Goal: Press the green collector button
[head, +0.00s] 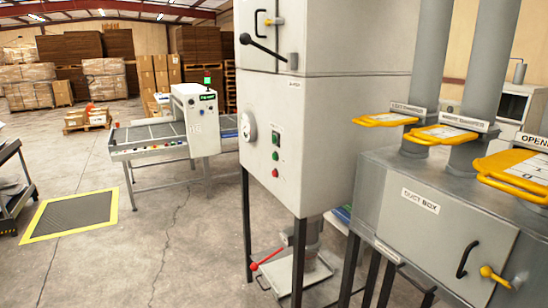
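A tall pale grey cabinet (315,150) stands on dark legs in the middle of the head view. Its left face carries a column of small round buttons. A green button (275,155) sits in this column, with a red button (275,173) just below it. The labels beside the buttons are too small to read. My gripper is not in view, and nothing covers the green button.
A grey duct box (430,215) with yellow-handled gates (440,133) and pipes stands at the right, close to the cabinet. A roller conveyor (150,138) is behind to the left. A yellow-edged floor mat (72,213) and cart (14,188) are at left. Floor before the cabinet's left face is clear.

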